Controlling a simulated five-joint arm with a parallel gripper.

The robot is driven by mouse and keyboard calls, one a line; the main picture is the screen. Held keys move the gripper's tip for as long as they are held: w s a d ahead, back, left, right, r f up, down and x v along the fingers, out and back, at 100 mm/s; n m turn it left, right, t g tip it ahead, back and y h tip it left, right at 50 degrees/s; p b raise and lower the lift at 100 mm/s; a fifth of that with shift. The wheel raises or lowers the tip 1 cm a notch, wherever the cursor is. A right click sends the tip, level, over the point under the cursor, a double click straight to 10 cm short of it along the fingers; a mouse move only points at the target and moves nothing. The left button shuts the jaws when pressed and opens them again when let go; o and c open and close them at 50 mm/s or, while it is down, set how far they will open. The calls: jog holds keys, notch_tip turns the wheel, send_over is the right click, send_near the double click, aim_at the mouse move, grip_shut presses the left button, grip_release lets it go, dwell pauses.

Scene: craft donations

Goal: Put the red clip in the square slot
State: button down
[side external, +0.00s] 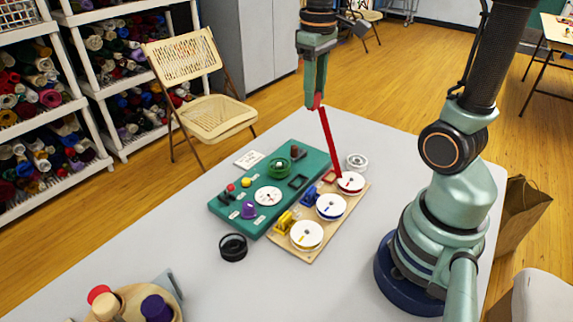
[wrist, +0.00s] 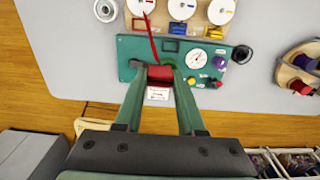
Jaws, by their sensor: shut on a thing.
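My gripper (side external: 316,100) is shut on the red clip (side external: 318,104) and holds it in the air above the far side of the teal board (side external: 232,207). In the wrist view the clip (wrist: 159,74) shows between the fingertips (wrist: 159,84). A taut red strap (side external: 330,143) runs from the clip down to a white reel (side external: 350,183). A dark square-shaped slot (side external: 298,182) is in the teal board near the strap, with the clip above it and apart. The slot also shows in the wrist view (wrist: 172,47).
Beside the teal board are a reel with a blue clip (side external: 309,196) and a reel with a yellow clip (side external: 284,221). A black ring (side external: 233,247) lies on the table (side external: 200,283). The table's left part is mostly clear.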

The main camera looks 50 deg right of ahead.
jog(key=a+f, duration=0.1)
jog(key=f, duration=0.3)
jog(key=a+f, duration=0.1)
jog(key=f, duration=0.4)
jog(key=w+a+f, duration=0.1)
jog(key=f, duration=0.4)
jog(key=shift+w+f, duration=0.1)
jog(key=shift+f, duration=2.55)
jog(key=shift+f, duration=0.15)
jog(key=c, duration=0.5)
grip_release()
